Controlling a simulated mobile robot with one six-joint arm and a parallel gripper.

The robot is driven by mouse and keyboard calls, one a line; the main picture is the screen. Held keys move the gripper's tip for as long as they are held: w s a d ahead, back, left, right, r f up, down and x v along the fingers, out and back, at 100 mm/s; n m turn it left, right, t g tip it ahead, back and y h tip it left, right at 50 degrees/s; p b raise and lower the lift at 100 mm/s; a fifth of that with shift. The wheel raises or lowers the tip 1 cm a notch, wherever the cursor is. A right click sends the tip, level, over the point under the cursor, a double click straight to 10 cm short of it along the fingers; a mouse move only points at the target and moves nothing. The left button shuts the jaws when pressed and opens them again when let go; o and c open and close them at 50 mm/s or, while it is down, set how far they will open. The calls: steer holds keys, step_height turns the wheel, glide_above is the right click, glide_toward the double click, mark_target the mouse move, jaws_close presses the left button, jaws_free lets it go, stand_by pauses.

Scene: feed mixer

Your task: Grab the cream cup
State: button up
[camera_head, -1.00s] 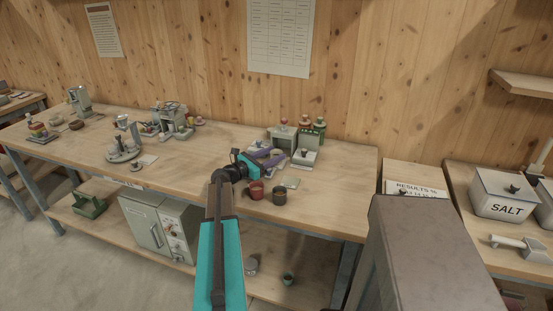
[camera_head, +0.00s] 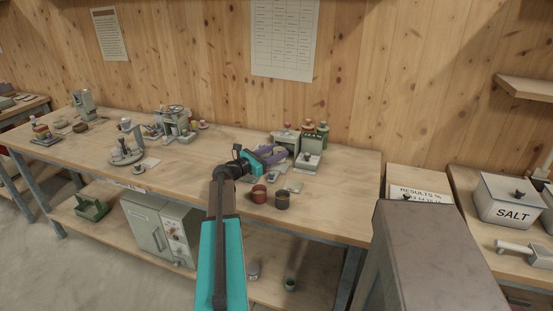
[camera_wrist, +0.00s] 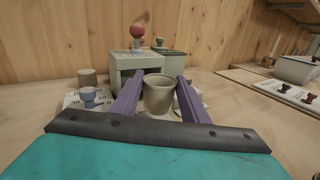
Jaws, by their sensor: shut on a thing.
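The cream cup (camera_wrist: 158,98) stands upright between the two purple fingers in the wrist view, its open rim facing up. My gripper (camera_wrist: 156,90) is shut on it, one finger against each side. In the head view my gripper (camera_head: 281,154) is low over the right part of the workbench, in front of a grey-green machine. The cup cannot be made out clearly there behind the fingers.
The grey-green box with a red knob (camera_wrist: 137,62) is close behind the cup. A small blue-grey object (camera_wrist: 90,97) stands left of the fingers.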

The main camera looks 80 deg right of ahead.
steer(key=w+a+r+b, duration=0.1)
steer(key=w+a+b, duration=0.1)
steer(key=a, duration=1.3)
steer(key=shift+w+a+r, duration=0.35)
steer(key=shift+w+r, duration=0.05)
steer(key=shift+w, duration=0.25)
steer(key=shift+w, duration=0.15)
